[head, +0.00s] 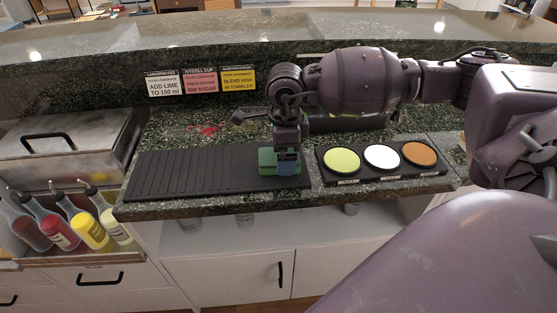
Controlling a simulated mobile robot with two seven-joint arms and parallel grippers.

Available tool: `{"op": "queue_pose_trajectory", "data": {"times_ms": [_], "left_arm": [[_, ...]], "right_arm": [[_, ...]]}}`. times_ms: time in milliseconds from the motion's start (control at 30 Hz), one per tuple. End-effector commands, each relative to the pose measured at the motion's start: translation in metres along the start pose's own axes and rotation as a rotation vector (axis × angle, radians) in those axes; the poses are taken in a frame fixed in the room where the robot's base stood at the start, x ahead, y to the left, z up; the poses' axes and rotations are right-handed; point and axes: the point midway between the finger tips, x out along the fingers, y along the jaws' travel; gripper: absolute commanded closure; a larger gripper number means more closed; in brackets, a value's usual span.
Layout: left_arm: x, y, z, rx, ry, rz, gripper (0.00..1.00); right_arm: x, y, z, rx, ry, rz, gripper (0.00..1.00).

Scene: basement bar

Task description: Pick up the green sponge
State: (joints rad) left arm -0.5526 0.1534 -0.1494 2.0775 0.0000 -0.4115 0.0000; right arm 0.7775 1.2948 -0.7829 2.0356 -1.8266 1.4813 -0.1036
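The green sponge (267,157) lies on the right end of the black ribbed bar mat (180,176), near the counter's front edge. My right arm reaches in from the right, and its gripper (288,158) points down at the sponge. The gripper covers the sponge's right part. The fingers are small and partly merged with the sponge in this view, so I cannot tell whether they are open or closed on it. My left gripper is not in view.
A black tray with green, white and orange discs (381,157) sits right of the mat. Three recipe cards (200,82) stand against the raised ledge behind. Several bottles (62,232) and a steel lidded bin (62,150) are at the left. The mat's left part is clear.

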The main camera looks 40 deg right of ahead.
Motion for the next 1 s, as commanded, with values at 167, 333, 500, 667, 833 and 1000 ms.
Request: {"op": "queue_pose_trajectory", "data": {"times_ms": [167, 333, 500, 667, 833, 1000], "left_arm": [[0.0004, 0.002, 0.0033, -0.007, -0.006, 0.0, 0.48], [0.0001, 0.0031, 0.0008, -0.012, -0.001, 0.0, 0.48], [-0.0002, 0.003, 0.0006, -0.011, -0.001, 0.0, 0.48], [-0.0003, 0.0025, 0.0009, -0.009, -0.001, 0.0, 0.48], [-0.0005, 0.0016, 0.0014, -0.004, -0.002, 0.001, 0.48], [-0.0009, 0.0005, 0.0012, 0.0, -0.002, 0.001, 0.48]], "right_arm": [[0.0181, -0.0003, -0.0001, 0.001, 0.0, 0.001, 0.01], [0.0176, -0.0004, 0.0, 0.001, -0.001, 0.0, 0.01], [0.0174, -0.0004, 0.0001, 0.001, -0.001, 0.0, 0.22], [0.0174, -0.0003, 0.0, 0.001, -0.001, 0.0, 0.47], [0.0174, -0.0004, 0.0, 0.001, -0.001, 0.0, 0.54], [0.0141, -0.0005, 0.0001, 0.001, -0.001, -0.001, 0.54]]}}
